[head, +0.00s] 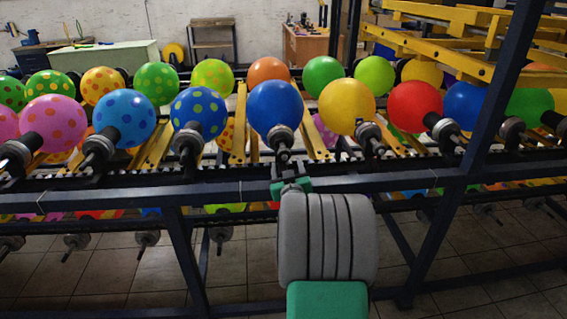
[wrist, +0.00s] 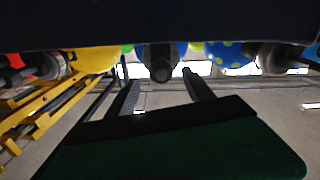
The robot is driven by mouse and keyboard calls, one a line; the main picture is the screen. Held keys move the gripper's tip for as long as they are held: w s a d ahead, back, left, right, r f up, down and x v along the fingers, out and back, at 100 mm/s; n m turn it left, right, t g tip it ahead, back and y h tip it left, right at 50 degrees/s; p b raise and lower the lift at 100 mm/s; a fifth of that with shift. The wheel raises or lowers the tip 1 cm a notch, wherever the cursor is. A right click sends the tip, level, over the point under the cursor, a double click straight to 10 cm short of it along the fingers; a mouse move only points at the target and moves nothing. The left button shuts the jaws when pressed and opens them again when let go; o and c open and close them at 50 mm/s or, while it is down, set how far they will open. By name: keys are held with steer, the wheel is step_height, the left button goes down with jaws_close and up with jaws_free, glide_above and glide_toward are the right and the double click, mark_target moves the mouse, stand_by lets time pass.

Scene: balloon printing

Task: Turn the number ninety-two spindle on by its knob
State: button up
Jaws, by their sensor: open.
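A row of spindles carries balloons on the rack; no numbers are readable, so I cannot tell which is ninety-two. In the head view, the spindle (head: 280,135) with a plain blue balloon (head: 273,106) stands straight beyond my gripper (head: 287,172). My grey and green arm reaches up to the rack's front rail, and the fingertips are hard to make out there. In the wrist view, my gripper (wrist: 161,82) is open, with its two fingers apart. A dark round knob (wrist: 160,72) shows between and beyond the fingertips, in front of a blue balloon (wrist: 181,50). Contact cannot be told.
Neighbouring spindles hold a blue dotted balloon (head: 199,112) at left and a yellow balloon (head: 346,105) at right. A dark blue front rail (head: 235,190) and a slanted post (head: 485,115) frame the rack. More spindles hang below. Tiled floor (head: 130,270) shows beneath.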

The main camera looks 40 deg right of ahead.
mark_target(284, 157)
steer(key=x, duration=0.7)
steer(key=shift+w+d+r, duration=0.1)
steer(key=shift+w+d, duration=0.05)
steer(key=shift+w, duration=0.15)
steer(key=shift+c, duration=0.2)
jaws_close()
